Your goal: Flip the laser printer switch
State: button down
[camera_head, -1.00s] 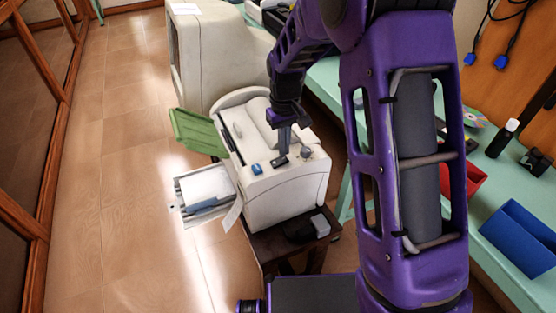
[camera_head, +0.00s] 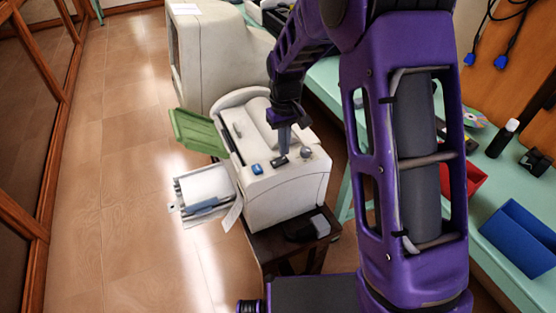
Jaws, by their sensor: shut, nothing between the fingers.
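The white laser printer (camera_head: 285,195) stands on a dark low stand, with a green tray at its left and a paper tray at its front left. On its top front lie a small black switch (camera_head: 279,162), a blue button (camera_head: 257,169) and a round grey knob (camera_head: 306,153). My gripper (camera_head: 284,152) points down over the printer's top, shut and empty. Its tips are right at the black switch; I cannot tell whether they touch it. Part of the printer's top is hidden behind the gripper.
A large beige machine (camera_head: 205,60) stands behind the printer. A green table (camera_head: 490,215) on the right holds a blue bin (camera_head: 520,235), a red bin and a black bottle (camera_head: 503,138). The wooden floor (camera_head: 110,180) at the left is clear.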

aim_at(284, 158)
jog(key=shift+f+b, duration=0.6)
jog(key=shift+f, duration=0.4)
dwell(0.6)
jog(key=shift+r, duration=0.1)
jog(key=shift+r+p, duration=2.6)
jog(key=shift+r, duration=0.85)
